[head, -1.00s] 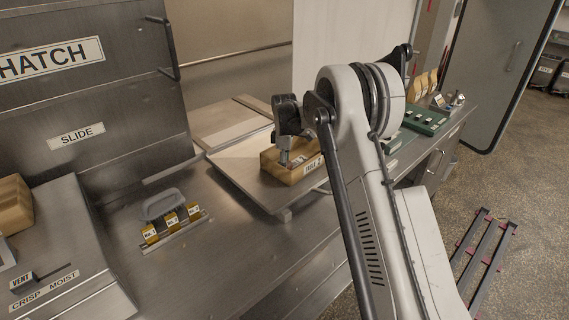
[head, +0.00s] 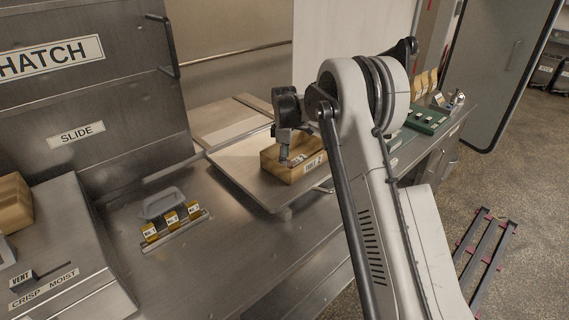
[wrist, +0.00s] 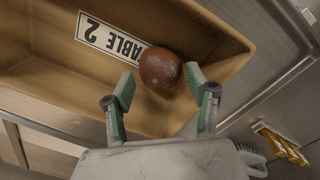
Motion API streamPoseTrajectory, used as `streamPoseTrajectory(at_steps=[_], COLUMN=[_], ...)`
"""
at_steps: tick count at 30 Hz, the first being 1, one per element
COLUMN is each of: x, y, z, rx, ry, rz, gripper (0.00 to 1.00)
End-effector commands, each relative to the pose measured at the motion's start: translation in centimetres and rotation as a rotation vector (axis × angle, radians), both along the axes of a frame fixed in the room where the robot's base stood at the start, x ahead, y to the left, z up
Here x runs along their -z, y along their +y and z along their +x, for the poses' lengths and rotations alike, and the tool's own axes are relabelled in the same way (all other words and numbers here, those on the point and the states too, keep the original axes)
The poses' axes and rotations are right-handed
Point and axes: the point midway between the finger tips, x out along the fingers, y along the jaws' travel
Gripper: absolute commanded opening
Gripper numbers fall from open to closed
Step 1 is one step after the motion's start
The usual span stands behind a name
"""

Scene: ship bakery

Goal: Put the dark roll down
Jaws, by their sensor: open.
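The dark roll (wrist: 160,70), round and brown, shows in the wrist view just ahead of my fingertips, between their line. My gripper (wrist: 160,82) is open, with one green-padded finger on each side of the roll and a gap at the sides. The roll is over or in a tan box (wrist: 60,75) and overlaps its TABLE 2 label (wrist: 110,38); I cannot tell exactly what it rests on. In the head view my gripper (head: 284,156) points down at the same box (head: 295,172). The roll is not visible there.
The box stands on a steel board (head: 240,172) on the counter. A green tray (head: 425,120) is behind my arm. Bare counter lies in front.

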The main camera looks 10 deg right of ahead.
Motion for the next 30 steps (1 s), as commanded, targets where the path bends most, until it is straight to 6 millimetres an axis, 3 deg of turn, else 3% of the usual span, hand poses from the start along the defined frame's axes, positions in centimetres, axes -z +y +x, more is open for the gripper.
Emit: streamPoseTrajectory(at_steps=[12,20,25,30], x=[-7.9,-10.1,-12.7,-16.7], y=[0.1,0.1,0.1,0.0], z=[-0.2,-0.4,-2.2,-6.0], rx=[0.000,0.004,0.061,0.170], ry=[0.000,-0.002,-0.031,-0.087], rz=[0.000,0.000,0.003,0.013], gripper=[0.53,0.53,0.53,0.53])
